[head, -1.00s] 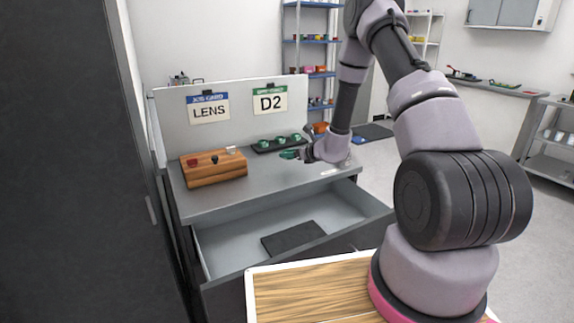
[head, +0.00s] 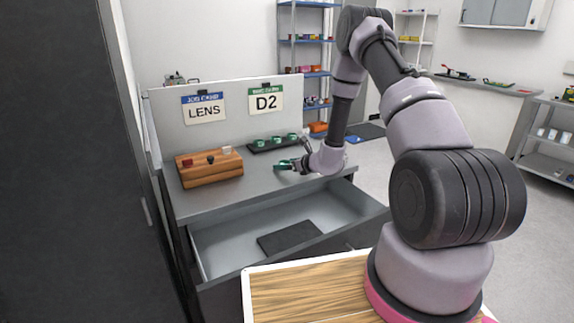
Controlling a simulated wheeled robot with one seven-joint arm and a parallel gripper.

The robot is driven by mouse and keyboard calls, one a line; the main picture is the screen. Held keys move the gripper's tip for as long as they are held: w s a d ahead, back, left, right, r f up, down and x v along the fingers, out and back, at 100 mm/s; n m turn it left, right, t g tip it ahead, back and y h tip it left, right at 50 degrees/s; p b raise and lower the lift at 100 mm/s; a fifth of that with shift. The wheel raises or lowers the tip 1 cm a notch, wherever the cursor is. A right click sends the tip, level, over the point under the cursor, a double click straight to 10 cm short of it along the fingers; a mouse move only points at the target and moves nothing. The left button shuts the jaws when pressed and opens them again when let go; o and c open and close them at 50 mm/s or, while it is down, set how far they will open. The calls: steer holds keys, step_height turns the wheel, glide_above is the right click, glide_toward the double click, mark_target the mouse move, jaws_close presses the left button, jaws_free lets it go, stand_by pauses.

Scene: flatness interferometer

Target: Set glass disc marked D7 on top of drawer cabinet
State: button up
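My gripper (head: 293,165) is over the right half of the grey drawer cabinet top (head: 225,199), low and close to the surface. It appears shut on a green glass disc (head: 283,165); its marking is too small to read. I cannot tell whether the disc touches the top. Several similar green discs sit on a black tray (head: 262,149) at the back of the top, behind my gripper; their markings are not readable either. The cabinet's upper drawer (head: 218,240) is pulled open with a dark mat (head: 290,239) inside.
A wooden block (head: 208,172) with small red, black and white pieces stands left on the top. A back panel (head: 222,134) carries cards reading LENS and D2. A dark tall cabinet (head: 60,160) stands close at left. The front middle of the top is clear.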

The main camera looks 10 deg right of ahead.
steer(key=shift+r, duration=0.15)
steer(key=shift+s+d+r, duration=0.15)
steer(key=shift+s+d, duration=0.05)
steer(key=shift+s, duration=0.1)
steer(key=v, duration=1.1)
steer(key=shift+s+d, duration=0.1)
steer(key=s+a+r+n+g+y, duration=0.2)
steer(key=a+r+n+y, duration=0.15)
steer(key=r, duration=0.45)
steer(key=s+a+r+n+g+y, duration=0.1)
steer(key=s+a+r+n+y, duration=0.1)
steer(key=a+r+n, duration=0.45)
steer(key=s+a+r+n+g, duration=0.2)
steer(key=s+r+n+g, duration=0.25)
steer(key=s+r, duration=0.5)
steer(key=s+d+r+n+t+h, duration=0.1)
steer(key=s+d+r+n+h, duration=0.4)
steer(key=s, duration=0.3)
steer(key=s+d+r+n+t+h, duration=0.2)
steer(key=s+d+r+n+h, duration=0.3)
steer(key=s+d+r+n, duration=0.1)
steer(key=s+d, duration=0.1)
steer(key=s, duration=0.1)
steer(key=shift+s+r, duration=0.3)
steer(key=shift+s, duration=0.1)
